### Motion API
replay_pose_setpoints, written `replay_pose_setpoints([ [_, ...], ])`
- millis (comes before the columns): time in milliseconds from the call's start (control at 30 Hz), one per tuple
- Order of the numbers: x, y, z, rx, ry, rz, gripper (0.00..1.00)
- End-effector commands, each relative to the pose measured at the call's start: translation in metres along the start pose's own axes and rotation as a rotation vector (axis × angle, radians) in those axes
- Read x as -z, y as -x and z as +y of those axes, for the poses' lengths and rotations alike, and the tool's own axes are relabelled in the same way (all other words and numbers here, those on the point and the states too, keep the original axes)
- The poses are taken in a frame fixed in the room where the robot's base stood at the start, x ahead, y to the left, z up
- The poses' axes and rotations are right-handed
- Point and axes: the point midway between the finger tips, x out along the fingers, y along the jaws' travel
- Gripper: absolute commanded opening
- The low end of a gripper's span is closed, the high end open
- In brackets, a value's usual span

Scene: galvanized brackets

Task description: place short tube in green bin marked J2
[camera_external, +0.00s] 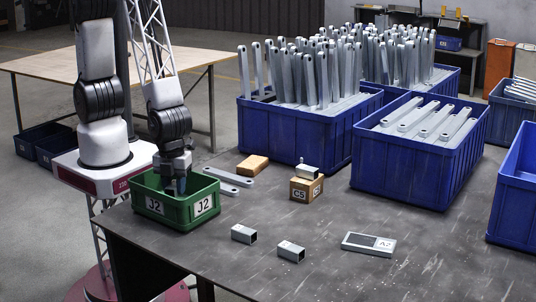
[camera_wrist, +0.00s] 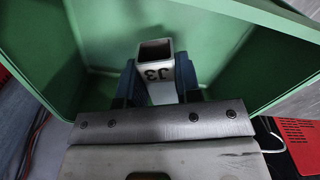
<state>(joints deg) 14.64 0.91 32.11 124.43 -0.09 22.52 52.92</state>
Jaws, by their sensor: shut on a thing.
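The green bin (camera_external: 165,212) marked J2 on two sides stands at the table's left edge, near my base. My gripper (camera_external: 177,188) points down into its open top. In the wrist view my gripper (camera_wrist: 157,88) is shut on a short square tube (camera_wrist: 160,73), a light metal piece with a dark open end and a marking that looks like J3. The tube is between the two blue-grey fingers, inside the green walls (camera_wrist: 230,35). I cannot tell whether it touches the bin floor. Two more short tubes (camera_external: 243,234) (camera_external: 291,251) lie on the table.
Flat brackets (camera_external: 230,178) lie right of the bin. Behind are a wooden block (camera_external: 253,166) and a small CS box (camera_external: 306,190) with a metal piece on top. Large blue crates (camera_external: 300,133) fill the back. The front table is mostly clear.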

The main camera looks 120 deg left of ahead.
Motion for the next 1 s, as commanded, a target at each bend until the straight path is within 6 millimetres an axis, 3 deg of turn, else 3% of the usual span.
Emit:
replay_pose_setpoints([
  [233, 0.0, -0.004, 0.0, -0.001, 0.0, -0.001, 0.03],
  [600, 0.0, -0.035, 0.001, -0.001, 0.0, -0.001, 0.03],
  [1000, 0.0, -0.038, 0.0, 0.0, 0.0, 0.0, 0.03],
])
